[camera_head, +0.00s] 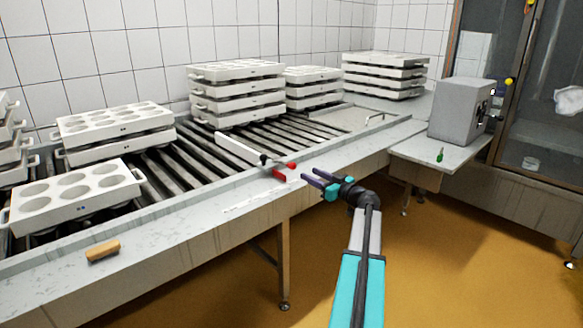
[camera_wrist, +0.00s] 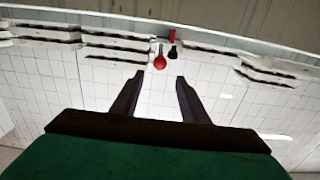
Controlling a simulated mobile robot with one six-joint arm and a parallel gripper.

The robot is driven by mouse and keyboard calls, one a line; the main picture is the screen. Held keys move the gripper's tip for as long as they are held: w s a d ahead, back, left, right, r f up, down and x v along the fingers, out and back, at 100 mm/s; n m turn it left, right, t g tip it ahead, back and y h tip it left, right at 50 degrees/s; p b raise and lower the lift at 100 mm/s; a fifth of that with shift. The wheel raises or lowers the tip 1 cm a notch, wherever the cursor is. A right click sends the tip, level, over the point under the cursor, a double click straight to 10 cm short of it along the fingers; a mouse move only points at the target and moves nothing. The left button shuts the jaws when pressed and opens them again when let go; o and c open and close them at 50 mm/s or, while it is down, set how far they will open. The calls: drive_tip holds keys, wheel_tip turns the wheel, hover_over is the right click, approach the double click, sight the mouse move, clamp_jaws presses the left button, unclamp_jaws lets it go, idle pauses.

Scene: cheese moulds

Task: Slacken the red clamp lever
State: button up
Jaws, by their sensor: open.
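The red clamp lever (camera_head: 290,165) is at the front edge of the roller table, by the end of a white bar (camera_head: 236,149). A red clamp part (camera_head: 279,174) and a small black piece (camera_head: 264,159) are beside it. In the wrist view the lever's round red knob (camera_wrist: 160,63) lies just beyond my fingertips, roughly centred between them. A black piece (camera_wrist: 172,53) and a red part (camera_wrist: 173,36) show behind it. My gripper (camera_head: 308,178) is open and empty, to the right of the lever and apart from it; its fingers show in the wrist view (camera_wrist: 159,79).
Stacks of white moulds (camera_head: 237,92) stand on the rollers at the back and left. A brush (camera_head: 103,250) lies on the front ledge at left. A grey box (camera_head: 461,107) and a green-handled item (camera_head: 440,155) are on the right side table. The floor in front is clear.

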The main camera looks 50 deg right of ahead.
sight(295, 166)
drive_tip(key=w, duration=1.1)
drive_tip(key=shift+w+d, duration=0.4)
drive_tip(key=shift+c, duration=0.5)
